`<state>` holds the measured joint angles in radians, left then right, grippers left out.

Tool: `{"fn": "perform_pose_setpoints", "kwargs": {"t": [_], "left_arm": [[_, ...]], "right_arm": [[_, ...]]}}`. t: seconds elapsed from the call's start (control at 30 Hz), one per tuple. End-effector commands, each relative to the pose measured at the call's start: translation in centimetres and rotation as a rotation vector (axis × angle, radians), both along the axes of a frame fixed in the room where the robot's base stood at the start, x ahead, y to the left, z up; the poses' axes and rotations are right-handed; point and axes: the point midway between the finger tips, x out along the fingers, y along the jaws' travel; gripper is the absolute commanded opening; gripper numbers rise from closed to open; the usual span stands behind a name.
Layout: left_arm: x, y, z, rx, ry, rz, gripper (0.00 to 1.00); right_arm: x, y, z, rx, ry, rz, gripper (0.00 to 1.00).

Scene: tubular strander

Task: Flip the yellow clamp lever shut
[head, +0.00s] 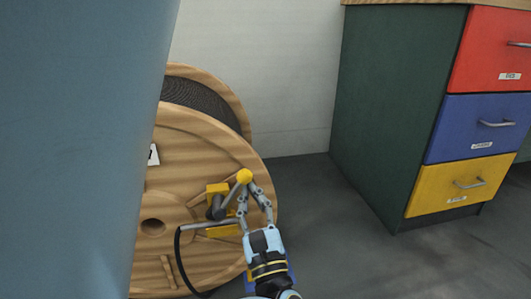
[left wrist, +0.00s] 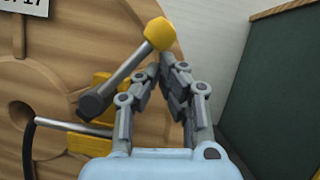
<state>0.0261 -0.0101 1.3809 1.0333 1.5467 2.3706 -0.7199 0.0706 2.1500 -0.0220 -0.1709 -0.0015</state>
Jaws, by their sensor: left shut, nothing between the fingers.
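The yellow clamp lever has a yellow knob (head: 244,176) on a grey rod that slants up and right from a dark pivot (left wrist: 92,104). The knob shows large in the left wrist view (left wrist: 159,33). The lever sits on a yellow clamp (head: 217,189) on the face of the wooden reel. My left gripper (head: 249,190) is shut and empty, its fingertips just below and right of the knob. In the left wrist view its fingertips (left wrist: 166,66) meet close beside the rod; I cannot tell whether they touch it. My right gripper is not in view.
The wooden reel (head: 180,130) carries dark wound wire (head: 205,104). A grey cable end (left wrist: 75,127) lies at the clamp, and its black cable hangs down in a loop. A green cabinet (head: 385,110) with coloured drawers stands at the right. Bare floor lies between.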

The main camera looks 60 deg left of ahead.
Motion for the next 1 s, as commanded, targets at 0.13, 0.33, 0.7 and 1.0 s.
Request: {"fn": "perform_pose_setpoints", "kwargs": {"t": [0.13,0.33,0.7,1.0], "left_arm": [[-0.6,0.2,0.8,0.002,0.000,-0.001,0.00],[-1.4,0.5,1.6,-0.013,-0.033,0.001,0.00],[-2.3,0.9,2.4,-0.081,-0.195,0.001,0.00],[-2.6,1.0,2.6,-0.099,-0.238,0.001,0.00]], "right_arm": [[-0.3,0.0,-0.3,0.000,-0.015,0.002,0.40],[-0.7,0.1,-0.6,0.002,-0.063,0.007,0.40],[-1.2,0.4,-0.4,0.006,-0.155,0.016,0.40],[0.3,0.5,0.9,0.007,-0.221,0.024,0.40]]}}
